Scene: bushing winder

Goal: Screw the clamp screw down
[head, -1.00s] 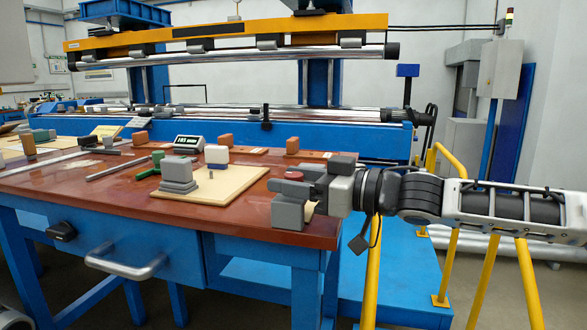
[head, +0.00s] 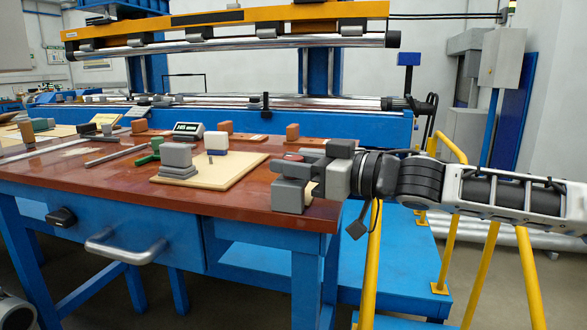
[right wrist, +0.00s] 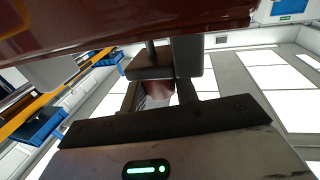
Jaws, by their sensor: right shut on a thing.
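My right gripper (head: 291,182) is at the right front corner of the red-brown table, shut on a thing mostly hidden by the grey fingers. A red round top (head: 293,157) shows just behind the fingers; I take it to be the clamp screw's head. In the right wrist view, a dark red piece (right wrist: 158,92) shows between the fingers. The screw's shaft and its seat are hidden. A small pale piece (head: 310,188) shows under the gripper. My left gripper is not in view.
Left of the gripper, a pale board (head: 233,172) carries a grey stepped block (head: 177,158) and a white-and-blue block (head: 216,142). A yellow rail (head: 372,262) stands right of the table (head: 235,205).

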